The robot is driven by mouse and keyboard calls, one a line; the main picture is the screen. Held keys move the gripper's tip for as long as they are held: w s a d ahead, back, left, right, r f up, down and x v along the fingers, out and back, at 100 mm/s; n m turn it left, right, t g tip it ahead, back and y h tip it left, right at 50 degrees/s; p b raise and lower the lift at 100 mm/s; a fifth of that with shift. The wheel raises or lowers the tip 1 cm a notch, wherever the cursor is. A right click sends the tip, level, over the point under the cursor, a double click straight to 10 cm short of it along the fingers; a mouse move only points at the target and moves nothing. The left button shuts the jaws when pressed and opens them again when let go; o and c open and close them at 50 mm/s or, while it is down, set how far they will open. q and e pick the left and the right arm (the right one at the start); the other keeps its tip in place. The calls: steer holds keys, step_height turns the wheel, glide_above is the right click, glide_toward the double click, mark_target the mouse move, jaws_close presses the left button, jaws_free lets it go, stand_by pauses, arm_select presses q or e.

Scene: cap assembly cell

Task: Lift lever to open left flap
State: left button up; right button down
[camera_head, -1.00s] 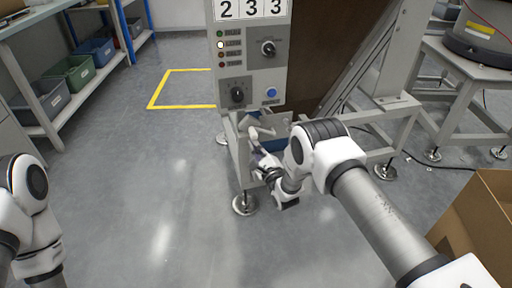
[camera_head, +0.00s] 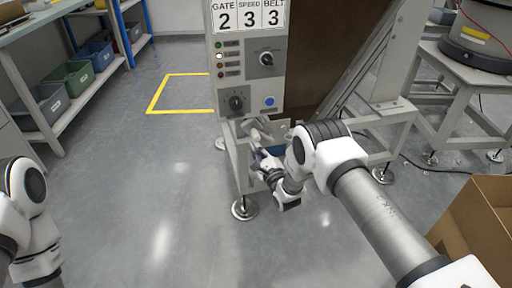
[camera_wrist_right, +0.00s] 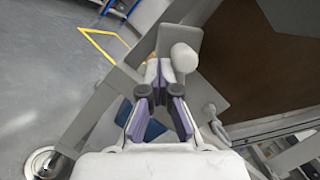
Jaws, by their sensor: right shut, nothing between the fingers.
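A pale lever with a rounded white knob (camera_wrist_right: 184,57) shows in the right wrist view, beside a grey bracket plate. In the head view the lever (camera_head: 258,134) is small, below the control panel, and partly hidden by my right arm. My right gripper (camera_head: 258,157) is at the lever, below the panel. In the right wrist view its purple-padded fingers (camera_wrist_right: 163,80) have their tips together just left of the knob, with nothing held. Whether they touch the lever I cannot tell. I cannot clearly pick out the left flap. My left arm shows at the left edge, its gripper out of frame.
The control panel (camera_head: 249,75) with knobs, lamps and a blue button stands above the lever. Machine frame legs (camera_head: 241,180) flank my right gripper. A cardboard box (camera_head: 478,220) is at the lower right. Shelves with bins (camera_head: 75,75) are at the left; the floor between is clear.

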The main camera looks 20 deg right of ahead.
step_height(320, 180, down, 5)
steer(key=b, duration=0.4)
steer(key=s+a+f+p, duration=0.1)
steer(key=s+p, duration=0.3)
steer(key=s, duration=0.5)
steer(key=shift+s+a+f, duration=0.25)
steer(key=shift+s, duration=0.05)
